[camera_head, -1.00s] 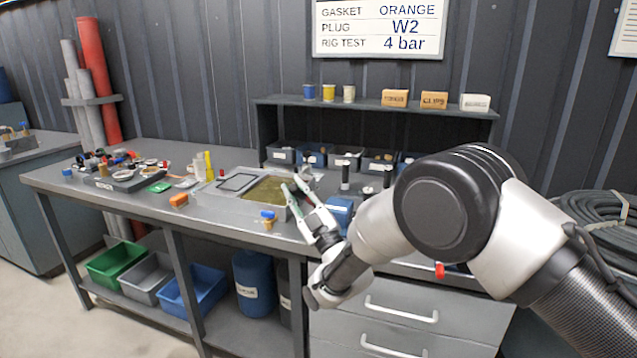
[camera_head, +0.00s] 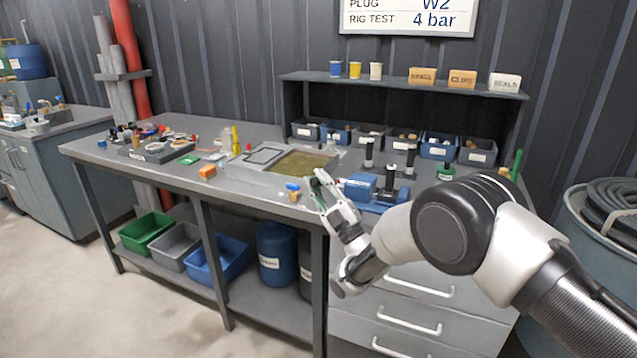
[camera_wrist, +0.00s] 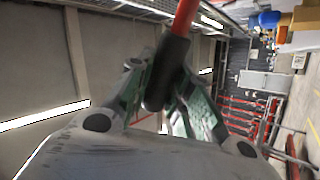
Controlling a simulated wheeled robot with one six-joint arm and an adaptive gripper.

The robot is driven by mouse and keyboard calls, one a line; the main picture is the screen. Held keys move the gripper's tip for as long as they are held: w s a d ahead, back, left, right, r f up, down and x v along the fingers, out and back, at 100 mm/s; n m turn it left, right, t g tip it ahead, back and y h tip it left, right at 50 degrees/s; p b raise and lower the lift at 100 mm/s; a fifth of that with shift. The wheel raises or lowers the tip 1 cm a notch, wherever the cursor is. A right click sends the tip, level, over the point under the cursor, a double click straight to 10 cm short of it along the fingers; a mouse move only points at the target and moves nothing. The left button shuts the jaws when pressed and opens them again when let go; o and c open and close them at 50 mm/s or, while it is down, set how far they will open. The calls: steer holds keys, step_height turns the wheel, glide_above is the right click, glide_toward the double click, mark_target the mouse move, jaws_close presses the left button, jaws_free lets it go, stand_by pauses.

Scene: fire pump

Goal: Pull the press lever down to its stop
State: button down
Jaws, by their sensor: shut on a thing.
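In the wrist view a lever shows as a red rod (camera_wrist: 185,15) with a dark rounded grip (camera_wrist: 165,78). The grip lies between the green-padded fingers of my gripper (camera_wrist: 168,92), which is closed on it. The rod runs up out of the top of the picture. In the head view my gripper (camera_head: 320,188) is over the front edge of the bench, right of the grey tray. The lever cannot be made out there, and I cannot tell which bench device it belongs to.
The grey tray (camera_head: 238,170) sits left of my gripper on the bench (camera_head: 128,148). A small blue-topped item (camera_head: 293,186) is close by. A blue device (camera_head: 360,187) and black upright posts (camera_head: 369,152) stand just right. Shelf bins (camera_head: 438,146) line the back.

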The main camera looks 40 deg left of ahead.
steer(key=c, duration=1.3)
jaws_free()
steer(key=shift+f, duration=0.2)
steer(key=shift+r, duration=0.15)
step_height(320, 180, up, 10)
steer(key=shift+f, duration=0.1)
steer(key=shift+s+d+r+v, duration=0.15)
steer(key=shift+s+v, duration=0.15)
steer(key=shift+v, duration=1.15)
steer(key=shift+s+r+v, duration=0.15)
steer(key=shift+s+v, duration=0.15)
steer(key=shift+v, duration=1.2)
steer(key=shift+s+d+r+v, duration=0.15)
steer(key=shift+s+v, duration=0.15)
steer(key=shift+v, duration=1.15)
